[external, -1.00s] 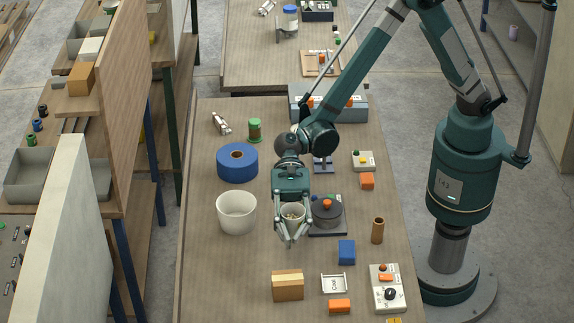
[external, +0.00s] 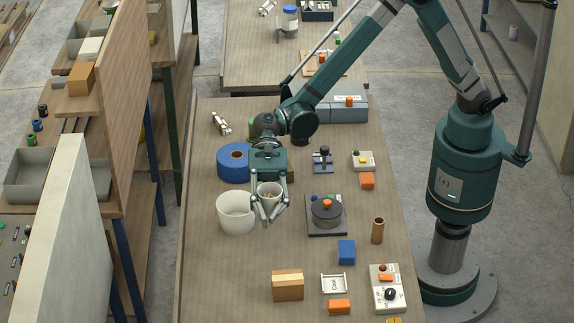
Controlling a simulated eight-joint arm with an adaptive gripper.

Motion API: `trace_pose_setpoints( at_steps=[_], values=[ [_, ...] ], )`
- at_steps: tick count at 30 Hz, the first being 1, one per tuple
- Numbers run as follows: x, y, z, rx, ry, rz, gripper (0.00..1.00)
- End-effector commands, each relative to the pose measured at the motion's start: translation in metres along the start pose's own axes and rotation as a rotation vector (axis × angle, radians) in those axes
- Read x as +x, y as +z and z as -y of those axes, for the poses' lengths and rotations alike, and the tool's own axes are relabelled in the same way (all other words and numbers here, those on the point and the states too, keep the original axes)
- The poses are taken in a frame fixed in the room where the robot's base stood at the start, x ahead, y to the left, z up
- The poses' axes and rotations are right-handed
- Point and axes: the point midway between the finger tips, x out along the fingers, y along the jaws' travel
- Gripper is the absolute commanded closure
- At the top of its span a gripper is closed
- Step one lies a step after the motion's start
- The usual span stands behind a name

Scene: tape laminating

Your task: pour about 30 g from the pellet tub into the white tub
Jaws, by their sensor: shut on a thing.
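My gripper (external: 268,220) is shut on the pellet tub (external: 268,190), a small pale tub with pellets showing at its open top. It looks upright and held above the table. The white tub (external: 235,212) stands on the table just left of my gripper, wider and open at the top. Its visible inside looks empty, though I cannot see its whole floor. In this view my gripper overlaps the white tub's right rim; I cannot tell whether they touch.
A blue tape roll (external: 233,163) lies behind the white tub. A dark round device with an orange knob (external: 327,203) stands to the right. The table's left front is clear.

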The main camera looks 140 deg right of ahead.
Motion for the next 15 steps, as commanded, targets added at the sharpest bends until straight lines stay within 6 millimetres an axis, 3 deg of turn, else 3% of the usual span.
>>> trace_pose_setpoints(
  at_steps=[15],
  values=[
    [-0.085, -0.030, 0.114, -0.003, -0.004, 0.001, 0.90]
  ],
)
